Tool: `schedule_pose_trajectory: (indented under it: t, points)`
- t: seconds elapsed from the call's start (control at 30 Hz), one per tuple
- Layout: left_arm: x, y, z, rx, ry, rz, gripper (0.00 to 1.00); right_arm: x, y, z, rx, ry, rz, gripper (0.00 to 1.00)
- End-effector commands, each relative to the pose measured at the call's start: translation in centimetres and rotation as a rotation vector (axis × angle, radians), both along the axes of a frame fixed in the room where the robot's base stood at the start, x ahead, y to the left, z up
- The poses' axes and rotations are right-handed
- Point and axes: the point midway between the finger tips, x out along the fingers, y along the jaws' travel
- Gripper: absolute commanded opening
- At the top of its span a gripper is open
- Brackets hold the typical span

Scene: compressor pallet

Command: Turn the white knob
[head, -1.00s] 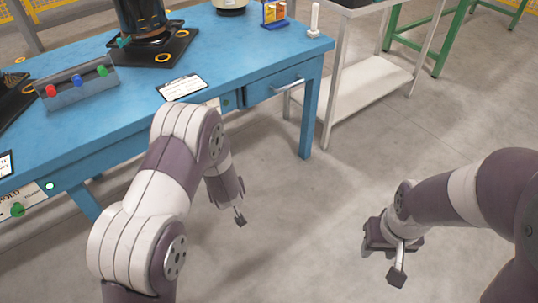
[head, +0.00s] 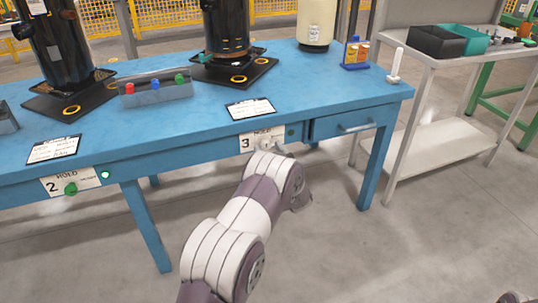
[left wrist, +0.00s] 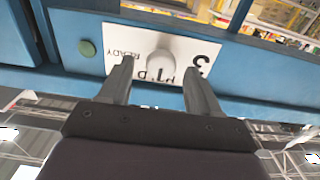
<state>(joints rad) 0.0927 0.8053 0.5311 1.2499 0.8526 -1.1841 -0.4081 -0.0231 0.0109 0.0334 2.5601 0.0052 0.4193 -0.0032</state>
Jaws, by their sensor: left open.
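The white knob (head: 266,144) sits on a white label plate marked 3 on the blue table's front edge. In the left wrist view, the knob (left wrist: 160,65) shows upside down with its plate (left wrist: 190,60). My left gripper (left wrist: 157,70) is open, its two fingers on either side of the knob in that view. I cannot tell whether they touch it. In the head view my left forearm rises to just below the knob and hides most of the gripper. Only a small dark part of my right arm shows at the bottom right corner.
A green knob (head: 70,188) sits on plate 2 at left. The blue table (head: 200,122) carries dark machines, a button box (head: 155,92) and a card (head: 250,107). A drawer handle (head: 356,127) sticks out right of the knob. A grey cart (head: 440,140) stands at right.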

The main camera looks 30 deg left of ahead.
Motion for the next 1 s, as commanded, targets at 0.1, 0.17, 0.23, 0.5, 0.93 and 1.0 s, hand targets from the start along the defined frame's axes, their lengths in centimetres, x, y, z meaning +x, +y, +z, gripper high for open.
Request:
schedule_pose_trajectory:
  t: [0.1,0.17,0.23,0.5,0.93,1.0]
  points:
    - [0.4,0.6,0.0,0.000,0.000,0.001,0.62,0.0,0.0,-0.3,0.000,0.000,0.000,0.43]
    - [0.5,0.6,0.0,0.000,0.000,0.000,0.62,0.0,0.0,-0.2,0.000,0.000,0.000,0.43]
    - [0.5,0.6,0.1,0.000,0.000,0.000,0.62,0.0,0.0,-0.2,0.000,0.000,0.000,0.43]
    - [0.5,0.6,0.1,-0.001,0.001,0.000,0.07,0.0,0.0,-0.2,0.000,0.000,0.000,0.43]
    - [0.5,0.5,0.3,0.048,0.059,0.000,0.08,0.0,0.0,0.9,0.000,0.000,0.000,0.43]
    - [0.5,0.5,0.3,0.074,0.092,-0.001,0.08,0.0,0.0,1.4,0.000,0.000,0.000,0.43]
